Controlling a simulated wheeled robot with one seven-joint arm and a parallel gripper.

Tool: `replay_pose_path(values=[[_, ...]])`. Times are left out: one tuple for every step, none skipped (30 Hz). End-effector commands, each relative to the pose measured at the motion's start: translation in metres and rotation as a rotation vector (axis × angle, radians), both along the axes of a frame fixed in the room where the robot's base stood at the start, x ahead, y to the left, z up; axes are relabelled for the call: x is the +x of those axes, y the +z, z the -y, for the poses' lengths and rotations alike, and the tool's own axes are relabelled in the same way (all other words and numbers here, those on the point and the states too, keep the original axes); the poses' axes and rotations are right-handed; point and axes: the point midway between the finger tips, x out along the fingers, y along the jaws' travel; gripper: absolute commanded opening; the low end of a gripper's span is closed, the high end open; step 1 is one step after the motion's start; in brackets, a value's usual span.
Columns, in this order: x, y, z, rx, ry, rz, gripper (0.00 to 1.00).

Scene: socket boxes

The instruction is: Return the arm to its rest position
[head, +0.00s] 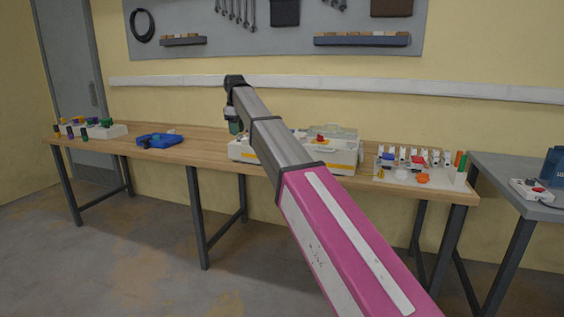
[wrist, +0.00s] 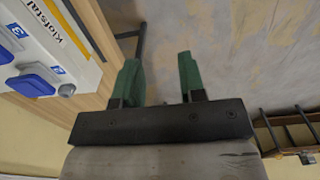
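My arm (head: 270,145) stretches from the lower right up over the wooden workbench (head: 200,141) in the head view. My gripper shows in the wrist view (wrist: 160,80) with its two green fingers spread apart and nothing between them. In the head view the gripper is mostly hidden at the far end of the arm. In the wrist view the floor lies beyond the fingers, and a white socket box (wrist: 40,45) with blue socket covers is to their left, apart from them.
White boxes (head: 340,150) stand behind and beside my arm on the bench. A blue object (head: 158,141) and a white block with coloured parts (head: 95,130) are at left. A holder with several small items (head: 420,170) is at right. A grey table (head: 510,185) adjoins on the right.

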Motion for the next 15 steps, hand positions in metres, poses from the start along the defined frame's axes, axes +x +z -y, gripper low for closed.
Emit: replay_pose_path(values=[[-0.001, -0.007, 0.005, -0.001, -0.011, -0.001, 0.37], [-0.002, -0.011, 0.007, -0.001, -0.017, -0.001, 0.37], [-0.002, -0.016, 0.010, 0.000, -0.026, 0.000, 0.37], [-0.002, -0.019, 0.012, 0.000, -0.033, 0.000, 0.37], [-0.002, -0.023, 0.015, 0.000, -0.039, 0.000, 0.37], [-0.002, -0.029, 0.018, -0.001, -0.049, -0.001, 0.37], [-0.003, -0.033, 0.021, -0.001, -0.056, -0.001, 0.37], [-0.003, -0.037, 0.023, -0.001, -0.063, -0.001, 0.37], [-0.004, -0.042, 0.027, -0.001, -0.073, -0.001, 0.37], [-0.005, -0.048, 0.030, -0.001, -0.084, -0.001, 0.37], [-0.005, -0.053, 0.034, -0.001, -0.093, -0.001, 0.37], [-0.006, -0.061, 0.038, -0.001, -0.105, -0.001, 0.37], [-0.007, -0.068, 0.043, -0.001, -0.118, -0.001, 0.37], [-0.008, -0.074, 0.047, -0.001, -0.131, -0.001, 0.37], [-0.009, -0.083, 0.053, -0.001, -0.147, -0.001, 0.37]])
